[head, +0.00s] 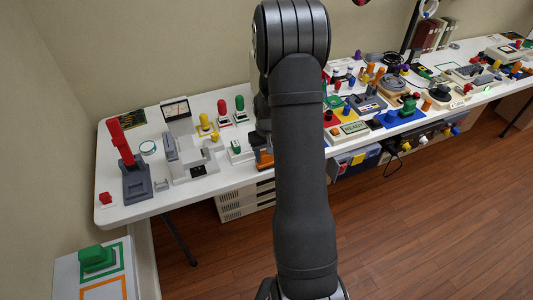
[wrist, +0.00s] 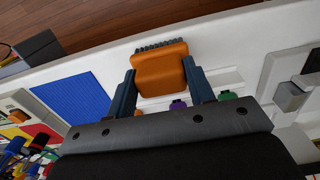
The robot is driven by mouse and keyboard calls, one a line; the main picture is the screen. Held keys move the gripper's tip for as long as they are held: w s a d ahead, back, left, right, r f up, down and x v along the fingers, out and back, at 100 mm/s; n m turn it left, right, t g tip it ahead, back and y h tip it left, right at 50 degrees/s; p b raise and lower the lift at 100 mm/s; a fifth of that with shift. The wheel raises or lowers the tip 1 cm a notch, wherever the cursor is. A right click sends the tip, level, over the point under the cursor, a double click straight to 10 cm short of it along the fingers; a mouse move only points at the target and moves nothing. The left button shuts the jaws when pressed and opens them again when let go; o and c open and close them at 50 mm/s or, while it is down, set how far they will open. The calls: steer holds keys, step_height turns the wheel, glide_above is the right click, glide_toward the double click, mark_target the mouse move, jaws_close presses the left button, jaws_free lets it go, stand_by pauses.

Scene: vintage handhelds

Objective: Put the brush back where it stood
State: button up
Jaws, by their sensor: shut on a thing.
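The brush (wrist: 161,72) is an orange block with a row of dark bristles along its far edge in the wrist view. My gripper (wrist: 158,67) is shut on it, with one blue-grey finger on each side. The brush is over or on the white table near its front edge; I cannot tell whether it touches. In the head view the orange brush (head: 265,159) shows just left of my arm, which hides most of the gripper. The place where it stood cannot be told from these frames.
The white table (head: 140,208) carries a grey stand with a red lever (head: 121,143) at left and a small white box with a green button (head: 236,149) close to the brush. A blue mat (wrist: 72,97) lies left in the wrist view. Many small items crowd the table's right part.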

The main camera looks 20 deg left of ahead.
steer(key=shift+f, duration=0.1)
steer(key=o, duration=1.4)
step_height(320, 180, up, 12)
steer(key=shift+r, duration=0.15)
step_height(320, 180, down, 12)
steer(key=shift+f, duration=0.1)
steer(key=shift+r, duration=1.8)
steer(key=shift+f, duration=0.1)
